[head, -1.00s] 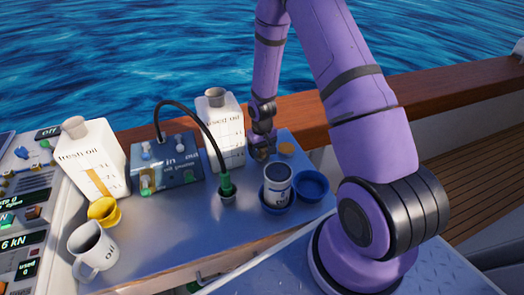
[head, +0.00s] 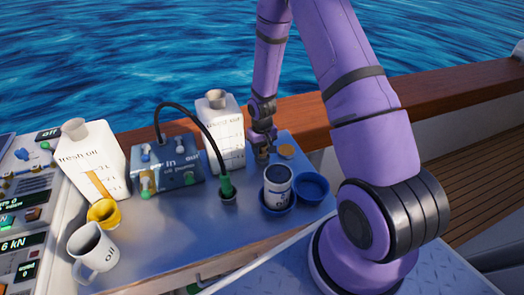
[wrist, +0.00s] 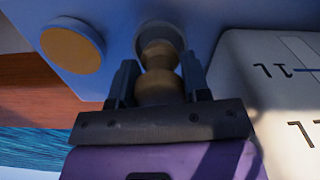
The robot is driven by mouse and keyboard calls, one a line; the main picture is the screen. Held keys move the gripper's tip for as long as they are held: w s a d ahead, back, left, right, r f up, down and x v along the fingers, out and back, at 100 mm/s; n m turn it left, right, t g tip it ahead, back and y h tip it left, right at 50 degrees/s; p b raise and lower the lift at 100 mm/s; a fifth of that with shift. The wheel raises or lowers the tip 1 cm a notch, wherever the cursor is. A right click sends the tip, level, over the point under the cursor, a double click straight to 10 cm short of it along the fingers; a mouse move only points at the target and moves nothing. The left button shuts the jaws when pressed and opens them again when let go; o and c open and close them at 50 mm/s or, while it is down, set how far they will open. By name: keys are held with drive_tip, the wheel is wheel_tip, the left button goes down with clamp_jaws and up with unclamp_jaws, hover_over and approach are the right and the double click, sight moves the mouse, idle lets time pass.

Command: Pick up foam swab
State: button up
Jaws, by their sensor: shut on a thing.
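The foam swab appears to be the tan, waisted piece (wrist: 157,88) between my fingers in the wrist view. In the head view it is a small tan spot (head: 262,154) at the back right of the blue-grey table. My gripper (wrist: 158,80) is shut on it, with one dark finger on each side. In the head view my gripper (head: 262,143) is right above the table, just right of the used oil jug (head: 223,135). The swab's far end is over a pale round spot on the table; I cannot tell whether it still touches there.
A tan disc (head: 286,151) lies right of my gripper. A grey can (head: 278,187) and a blue round dish (head: 311,187) stand in front. A green-ended black hose (head: 226,187), control box (head: 167,165), fresh oil jug (head: 92,163), yellow cup (head: 103,213) and white jug (head: 91,250) are left.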

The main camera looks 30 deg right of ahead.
wheel_tip(320, 180, up, 17)
drive_tip(key=shift+f, duration=0.15)
idle(0.4)
drive_tip(key=shift+o, duration=0.4)
drive_tip(key=shift+s+d+f, duration=0.35)
drive_tip(key=shift+d+f, duration=1.3)
drive_tip(key=shift+f, duration=0.95)
drive_tip(key=shift+s+d+f, duration=0.3)
drive_tip(key=shift+d+f, duration=1.3)
drive_tip(key=shift+f, duration=1)
drive_tip(key=shift+s+d+f, duration=0.35)
drive_tip(key=shift+d+f, duration=1.3)
drive_tip(key=shift+f, duration=0.95)
drive_tip(key=shift+f, duration=0.6)
wheel_tip(320, 180, up, 7)
